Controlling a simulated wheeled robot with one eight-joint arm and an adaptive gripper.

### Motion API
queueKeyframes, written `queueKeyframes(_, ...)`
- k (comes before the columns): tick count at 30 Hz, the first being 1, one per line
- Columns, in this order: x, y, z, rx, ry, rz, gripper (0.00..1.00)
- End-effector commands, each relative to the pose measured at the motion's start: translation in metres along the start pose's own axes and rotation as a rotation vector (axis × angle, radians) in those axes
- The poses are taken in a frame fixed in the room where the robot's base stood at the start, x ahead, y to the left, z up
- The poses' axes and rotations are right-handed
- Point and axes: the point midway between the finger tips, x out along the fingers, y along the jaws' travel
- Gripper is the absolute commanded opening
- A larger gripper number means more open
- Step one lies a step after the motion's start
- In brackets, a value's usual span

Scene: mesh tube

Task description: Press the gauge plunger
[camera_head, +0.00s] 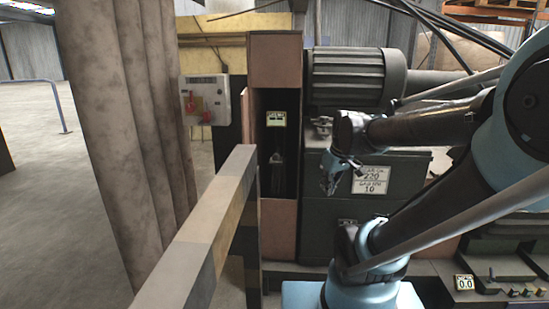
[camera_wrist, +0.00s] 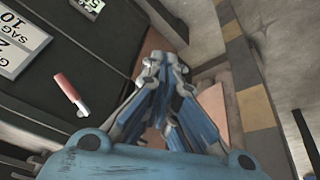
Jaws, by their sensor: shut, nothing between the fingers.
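My gripper (camera_head: 331,178) is shut and empty, pointing down in front of a dark green machine housing in the head view. In the wrist view my gripper (camera_wrist: 158,68) has its blue and grey fingers together, with nothing between them. A dark recess left of the housing holds a small lit display (camera_head: 276,118) with a slim grey fitting (camera_head: 277,158) below it. This may be the gauge, but the plunger is too small to tell. My gripper is right of the recess and apart from the fitting. A red and white rod (camera_wrist: 70,92) shows left of the fingers in the wrist view.
A ribbed motor (camera_head: 347,75) sits above the housing. White number plates (camera_head: 370,180) are on the housing. A pillar (camera_head: 125,130) and a switch box (camera_head: 205,100) stand left. A 0.0 readout (camera_head: 464,283) is lower right.

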Motion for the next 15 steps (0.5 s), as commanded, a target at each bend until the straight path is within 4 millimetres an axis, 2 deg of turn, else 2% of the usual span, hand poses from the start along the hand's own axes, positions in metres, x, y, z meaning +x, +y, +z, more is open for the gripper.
queueKeyframes(1,-0.001,0.001,-0.021,-0.061,0.021,-0.006,0.0)
queueKeyframes(3,-0.002,0.002,-0.05,-0.151,0.054,-0.014,0.0)
queueKeyframes(15,0.01,-0.01,-0.207,-0.637,0.244,-0.011,0.0)
